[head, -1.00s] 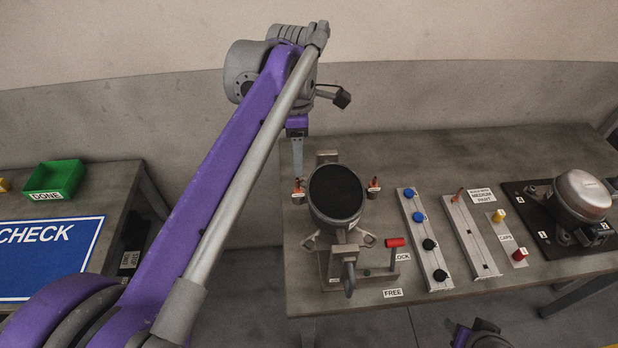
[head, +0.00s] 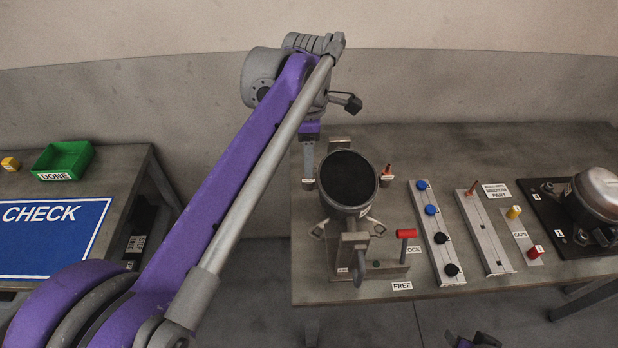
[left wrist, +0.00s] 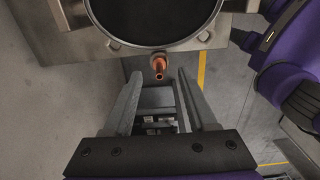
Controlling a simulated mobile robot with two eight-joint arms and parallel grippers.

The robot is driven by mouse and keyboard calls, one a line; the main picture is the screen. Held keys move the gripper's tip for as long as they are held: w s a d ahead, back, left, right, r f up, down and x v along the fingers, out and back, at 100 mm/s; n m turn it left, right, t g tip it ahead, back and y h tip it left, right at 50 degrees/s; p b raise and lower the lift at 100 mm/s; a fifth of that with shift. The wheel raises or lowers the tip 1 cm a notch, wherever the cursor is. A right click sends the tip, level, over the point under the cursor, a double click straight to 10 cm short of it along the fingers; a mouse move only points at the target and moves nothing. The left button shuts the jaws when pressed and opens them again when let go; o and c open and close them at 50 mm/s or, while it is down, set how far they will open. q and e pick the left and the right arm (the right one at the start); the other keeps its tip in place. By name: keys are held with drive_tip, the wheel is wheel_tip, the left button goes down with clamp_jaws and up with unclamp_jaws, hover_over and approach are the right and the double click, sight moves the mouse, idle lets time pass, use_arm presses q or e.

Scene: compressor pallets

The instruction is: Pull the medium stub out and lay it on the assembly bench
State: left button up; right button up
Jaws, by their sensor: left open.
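A dark-topped compressor shell (head: 347,178) stands in a fixture on the bench (head: 440,150). A copper stub (left wrist: 158,68) points out from its side in the left wrist view. My left gripper (left wrist: 160,85) is open, with the stub ahead of and between its fingertips, and nothing is held. In the head view my left gripper (head: 308,165) hangs at the shell's left side and hides that stub. Another copper stub (head: 387,171) stands at the shell's right. A third copper stub (head: 473,187) stands in a grey rack. I cannot tell their sizes.
A red-handled lever (head: 406,234) stands near the LOCK and FREE labels. A rail with blue and black caps (head: 432,210) is to its right. A second compressor (head: 600,192) sits at the far right. A green DONE bin (head: 64,160) is on the left table.

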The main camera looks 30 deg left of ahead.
use_arm(q)
wheel_tip(320, 180, down, 4)
drive_tip(key=shift+r+b, duration=0.2)
drive_tip(key=shift+b, duration=0.35)
use_arm(e)
drive_tip(key=shift+s+f, duration=0.2)
drive_tip(key=shift+f, duration=0.4)
drive_tip(key=shift+s+f, duration=0.2)
drive_tip(key=shift+f, duration=0.35)
drive_tip(key=shift+w+r, duration=0.1)
drive_tip(key=shift+r, duration=0.15)
use_arm(q)
clamp_jaws()
drive_tip(key=shift+r, duration=0.2)
use_arm(e)
drive_tip(key=shift+r, duration=0.15)
idle(0.8)
use_arm(q)
drive_tip(key=shift+w+r+p, duration=0.1)
drive_tip(key=shift+r+p, duration=1.75)
drive_tip(key=shift+r, duration=1)
use_arm(e)
drive_tip(key=shift+w+r, duration=0.35)
drive_tip(key=shift+r, duration=0.4)
drive_tip(key=shift+w+r, duration=0.35)
drive_tip(key=shift+r, duration=0.45)
drive_tip(key=shift+w+r, duration=0.35)
drive_tip(key=shift+r, duration=0.4)
